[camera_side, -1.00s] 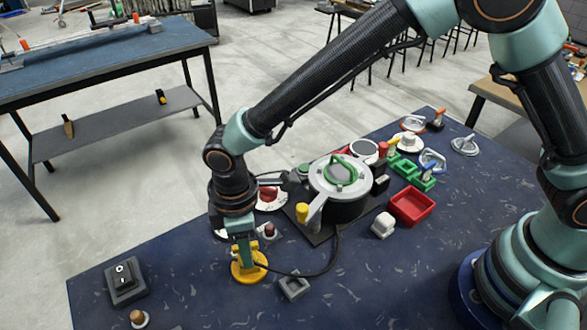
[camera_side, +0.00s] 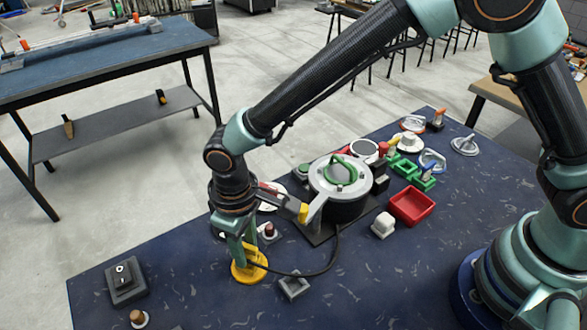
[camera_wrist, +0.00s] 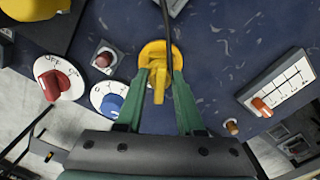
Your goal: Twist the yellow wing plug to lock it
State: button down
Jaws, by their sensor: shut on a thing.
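The yellow wing plug (camera_side: 249,275) sits on the blue table near its left edge in the side view, with a round base and a dark cable running from it to the right. In the wrist view the plug (camera_wrist: 158,49) is in the middle, its wing pointing toward the wrist. My gripper (camera_side: 245,257) points down over the plug. In the wrist view its two green fingers (camera_wrist: 159,80) stand either side of the yellow wing and are shut on it. The fingers partly hide the plug in the side view.
A red OFF knob (camera_wrist: 51,83), a blue knob (camera_wrist: 111,102) and a small red button (camera_wrist: 103,59) stand to the plug's left in the wrist view. A grey block (camera_side: 294,285) lies close right of the plug in the side view. A black switch box (camera_side: 125,282) stands left.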

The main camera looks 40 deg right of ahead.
aim_at(245, 245)
jog(key=c, duration=0.8)
grip_release()
jog(key=shift+s+d+f, duration=0.15)
jog(key=shift+f, duration=0.1)
jog(key=shift+r, duration=0.2)
jog(key=shift+r, duration=3.75)
